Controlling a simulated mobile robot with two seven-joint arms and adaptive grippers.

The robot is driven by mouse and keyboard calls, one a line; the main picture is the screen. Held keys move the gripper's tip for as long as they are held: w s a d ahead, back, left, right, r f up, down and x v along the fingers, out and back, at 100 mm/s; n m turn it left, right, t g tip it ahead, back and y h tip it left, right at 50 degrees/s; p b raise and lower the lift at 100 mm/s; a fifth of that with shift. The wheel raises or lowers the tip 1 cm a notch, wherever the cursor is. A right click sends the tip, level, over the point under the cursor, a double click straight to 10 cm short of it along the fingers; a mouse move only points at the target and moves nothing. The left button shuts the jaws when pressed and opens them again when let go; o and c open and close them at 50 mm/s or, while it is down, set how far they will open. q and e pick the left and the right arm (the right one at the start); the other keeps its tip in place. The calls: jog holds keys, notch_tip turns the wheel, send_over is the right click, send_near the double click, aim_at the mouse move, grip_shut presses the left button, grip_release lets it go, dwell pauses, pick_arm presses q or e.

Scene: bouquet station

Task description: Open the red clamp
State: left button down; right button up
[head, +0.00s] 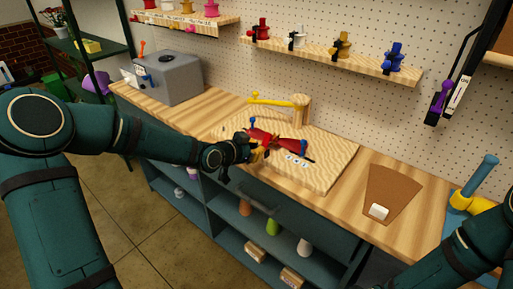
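The red clamp (288,145) lies on a raised pale wooden board (335,168) on the bench, with small blue knobs at its ends. A white label (297,160) sits in front of it. My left gripper (260,150) reaches in from the left and is at the clamp's left part, partly covering it. Its fingers are small and dark here, so I cannot tell whether they touch or grip the clamp. My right arm (470,245) shows at the lower right; its gripper is outside the picture.
A wooden post with a yellow arm (280,101) stands behind the clamp. A grey box (170,78) is at the back left. A brown mat (392,195) with a white block (379,211) and a blue-yellow fixture (475,185) are at right. Shelves with coloured spools hang behind.

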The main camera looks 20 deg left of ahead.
dwell(0.7)
pick_arm(q)
jog(key=d+r+p+v, duration=0.1)
jog(key=p+v, duration=0.3)
jog(key=v, duration=0.5)
jog(key=shift+r+p, duration=0.25)
jog(key=shift+p, duration=0.1)
jog(key=shift+a, duration=0.1)
